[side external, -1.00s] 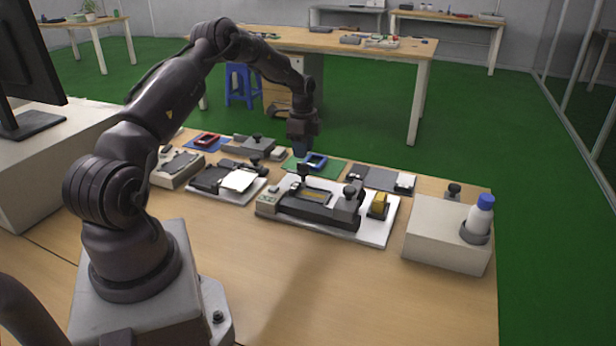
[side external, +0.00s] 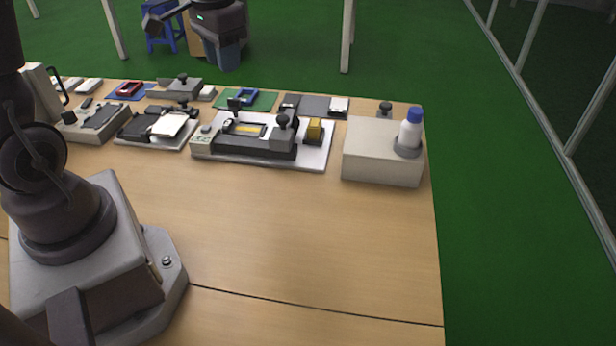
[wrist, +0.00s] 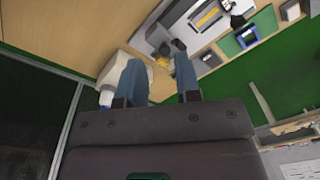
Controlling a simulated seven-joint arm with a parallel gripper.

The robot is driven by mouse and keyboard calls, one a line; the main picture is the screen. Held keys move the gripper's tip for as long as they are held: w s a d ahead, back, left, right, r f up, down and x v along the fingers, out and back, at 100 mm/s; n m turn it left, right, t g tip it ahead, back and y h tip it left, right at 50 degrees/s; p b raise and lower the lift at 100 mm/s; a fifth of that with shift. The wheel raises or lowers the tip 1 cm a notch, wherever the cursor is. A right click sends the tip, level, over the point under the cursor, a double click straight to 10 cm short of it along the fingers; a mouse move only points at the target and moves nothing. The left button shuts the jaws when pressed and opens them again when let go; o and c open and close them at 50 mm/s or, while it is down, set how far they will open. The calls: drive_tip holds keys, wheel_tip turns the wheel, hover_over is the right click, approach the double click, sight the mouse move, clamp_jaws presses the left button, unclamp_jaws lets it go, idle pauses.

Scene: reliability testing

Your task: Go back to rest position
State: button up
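My gripper (side external: 226,56) shows at the top of the side external view, raised high above and behind the far edge of the bench. In the wrist view its two blue fingers (wrist: 160,80) stand well apart with nothing held between them. My gripper is open and clear of everything on the bench. The test fixture (side external: 255,146) on its white plate stands at mid-bench, with a yellow block (side external: 314,130) at its right. A blue frame (side external: 246,96) lies on a green mat (side external: 226,100); the frame also shows in the wrist view (wrist: 248,38).
The front of the bench (side external: 290,230) is clear.

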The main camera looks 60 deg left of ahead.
drive_tip(key=s+d+r+t, duration=0.2)
drive_tip(key=s+d+r, duration=0.2)
drive_tip(key=s+d, duration=0.1)
drive_tip(key=s+d+r+m+t, duration=0.1)
drive_tip(key=s+d+r+t, duration=0.2)
drive_tip(key=s+d, duration=0.3)
drive_tip(key=shift+s+d+r+m+h, duration=0.3)
drive_tip(key=shift+d+r, duration=0.4)
drive_tip(key=shift+d, duration=0.5)
